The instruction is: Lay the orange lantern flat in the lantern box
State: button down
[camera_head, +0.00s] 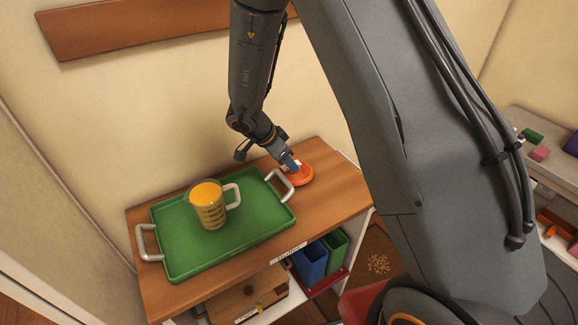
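An orange round object (302,176), apparently the orange lantern, stands on the wooden shelf top to the right of the green tray. Only its wide orange base shows clearly; its upper part is small and partly covered by my gripper. My gripper (291,166) points down at it from above and behind, right at its top. I cannot tell whether the fingers are open or closed on it. No container is clearly recognisable as the lantern box. A wooden box (247,301) with a pale label sits on the lower shelf.
The green tray (180,262) with silver handles holds a glass jug (208,211) of orange liquid, close to my gripper. Blue (310,263) and green bins (336,247) stand below. Another shelf (545,115) with small coloured items is at right. My arm hides the middle right.

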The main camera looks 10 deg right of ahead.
jog(key=shift+s+f+b, duration=0.25)
jog(key=shift+f+b, duration=0.1)
jog(key=shift+f, duration=0.2)
jog(key=c, duration=2)
grip_release()
